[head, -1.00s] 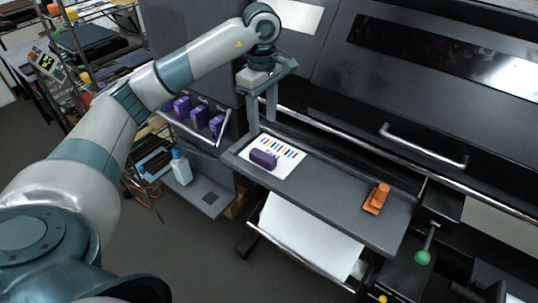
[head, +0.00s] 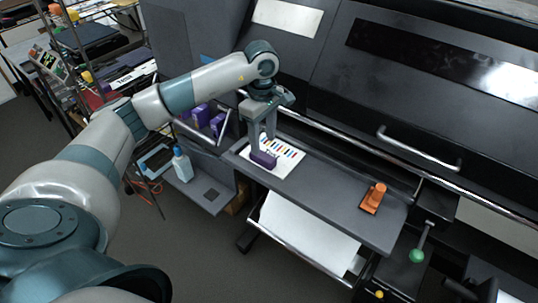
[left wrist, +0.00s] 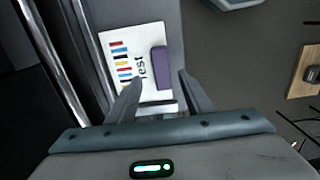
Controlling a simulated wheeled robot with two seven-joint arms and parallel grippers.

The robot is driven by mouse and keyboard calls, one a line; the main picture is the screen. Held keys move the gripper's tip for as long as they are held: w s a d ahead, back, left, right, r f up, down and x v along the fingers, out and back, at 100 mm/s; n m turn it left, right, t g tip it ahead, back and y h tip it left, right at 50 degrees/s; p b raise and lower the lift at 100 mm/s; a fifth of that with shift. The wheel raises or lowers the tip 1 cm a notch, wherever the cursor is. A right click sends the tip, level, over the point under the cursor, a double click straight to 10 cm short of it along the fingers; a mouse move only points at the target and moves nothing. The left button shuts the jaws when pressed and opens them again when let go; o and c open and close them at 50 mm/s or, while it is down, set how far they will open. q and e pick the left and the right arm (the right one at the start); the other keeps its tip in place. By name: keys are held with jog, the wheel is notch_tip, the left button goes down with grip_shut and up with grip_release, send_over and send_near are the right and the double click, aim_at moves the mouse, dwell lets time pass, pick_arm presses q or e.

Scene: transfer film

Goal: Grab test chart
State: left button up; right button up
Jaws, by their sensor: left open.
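The test chart is a white sheet (head: 286,166) with a row of colored bars, lying flat on the grey shelf of the large printer. It also shows in the left wrist view (left wrist: 117,62), where the word "test" is readable. A purple block (head: 263,160) rests on the chart and shows in the left wrist view (left wrist: 161,68). My left gripper (head: 262,146) is open above the chart's left part, close to the purple block. In the left wrist view its fingers (left wrist: 158,84) are apart near the chart's near edge, with nothing held. My right gripper does not show.
An orange tool (head: 374,198) lies at the right of the shelf (head: 330,195). A metal bar (head: 345,148) runs behind the shelf. A spray bottle (head: 182,165) and purple boxes (head: 217,125) are at the left. A white sheet hangs below (head: 305,235).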

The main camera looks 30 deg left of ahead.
aim_at(263, 155)
pick_arm(q)
jog(key=shift+s+f+p, duration=0.15)
jog(key=shift+f+p, duration=0.55)
notch_tip(263, 155, down, 2)
jog(key=shift+f+p, duration=0.1)
jog(key=shift+p, duration=0.4)
jog(key=shift+f, duration=0.55)
grip_shut()
